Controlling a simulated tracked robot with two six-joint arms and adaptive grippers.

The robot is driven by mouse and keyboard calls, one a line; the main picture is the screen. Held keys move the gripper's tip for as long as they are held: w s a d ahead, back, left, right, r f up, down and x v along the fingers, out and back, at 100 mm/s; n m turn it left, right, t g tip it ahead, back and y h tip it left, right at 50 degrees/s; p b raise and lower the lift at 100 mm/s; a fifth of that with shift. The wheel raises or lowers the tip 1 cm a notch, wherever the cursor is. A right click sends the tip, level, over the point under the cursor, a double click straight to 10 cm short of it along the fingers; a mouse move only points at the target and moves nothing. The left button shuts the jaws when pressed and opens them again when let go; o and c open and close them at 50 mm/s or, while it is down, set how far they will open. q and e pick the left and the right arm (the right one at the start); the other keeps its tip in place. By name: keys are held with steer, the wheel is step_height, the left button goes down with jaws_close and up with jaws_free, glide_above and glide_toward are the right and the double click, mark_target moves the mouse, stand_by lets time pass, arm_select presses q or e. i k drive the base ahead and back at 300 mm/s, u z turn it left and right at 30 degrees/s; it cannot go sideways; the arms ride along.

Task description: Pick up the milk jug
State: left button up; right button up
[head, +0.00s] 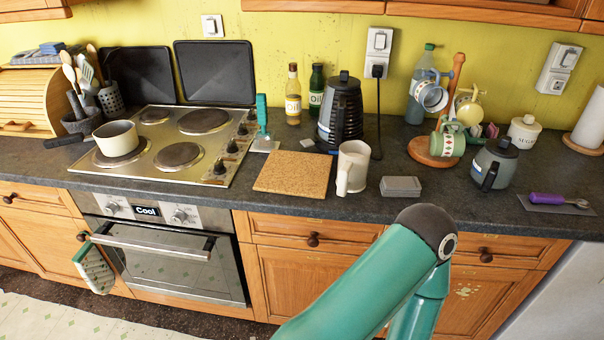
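The milk jug, a cream-white jug (353,168), stands upright near the front edge of the dark worktop, just right of the cork board. Its handle is on the left side, turned toward the front. Nothing touches it from my side. A bent teal arm link of mine rises from the bottom of the head view, in front of and below the worktop. Neither of my grippers shows in the head view.
The cork board (293,175) lies left of the jug, a grey box (401,186) right of it. A black kettle (341,108) stands behind, its cord nearby. A mug tree (455,95) and grey teapot (493,163) are farther right; the hob (177,143) is left.

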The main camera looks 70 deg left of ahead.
mark_target(354, 159)
steer(key=z, duration=0.15)
steer(key=i, duration=0.2)
steer(key=z, duration=3.1)
steer(key=k, duration=0.6)
steer(key=u, duration=5.7)
steer(key=k, duration=0.45)
steer(key=u, duration=0.05)
